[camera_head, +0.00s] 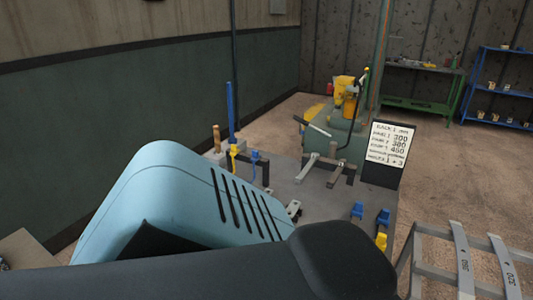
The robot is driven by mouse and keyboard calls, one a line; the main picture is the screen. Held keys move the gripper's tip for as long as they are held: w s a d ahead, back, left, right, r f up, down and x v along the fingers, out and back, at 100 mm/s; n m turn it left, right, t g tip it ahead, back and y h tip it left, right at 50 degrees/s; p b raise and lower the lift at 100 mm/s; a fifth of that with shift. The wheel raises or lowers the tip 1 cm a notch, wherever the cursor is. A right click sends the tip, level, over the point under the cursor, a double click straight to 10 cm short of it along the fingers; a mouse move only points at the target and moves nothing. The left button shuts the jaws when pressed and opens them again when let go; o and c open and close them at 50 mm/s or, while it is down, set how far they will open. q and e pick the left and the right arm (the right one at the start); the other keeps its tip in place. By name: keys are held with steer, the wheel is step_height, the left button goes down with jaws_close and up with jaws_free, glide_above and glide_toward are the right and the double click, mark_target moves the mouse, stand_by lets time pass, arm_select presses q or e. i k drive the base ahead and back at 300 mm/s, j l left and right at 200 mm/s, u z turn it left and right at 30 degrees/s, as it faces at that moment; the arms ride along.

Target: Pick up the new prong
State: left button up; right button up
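Small prong-like pieces are on the grey bench top (325,205). Two are blue, one (357,210) and another (383,217), near its right edge. A yellow one (380,241) sits just in front of them. Further left, a yellow piece (233,152) and a blue piece (254,155) stand by a dark bracket. I cannot tell which piece is the new prong. Neither gripper is visible. Large light blue and black shapes close to the camera hide the near left of the bench.
A sign with figures (390,143) stands at the bench's back right. A green machine with yellow parts (345,120) is behind. A grey metal rack marked with numbers (460,262) stands at the lower right. A green table (420,75) and blue shelf (500,90) are far back. Open floor lies right.

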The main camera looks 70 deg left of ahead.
mark_target(314, 157)
steer(key=u, duration=2.1)
steer(key=i+l+u, duration=0.45)
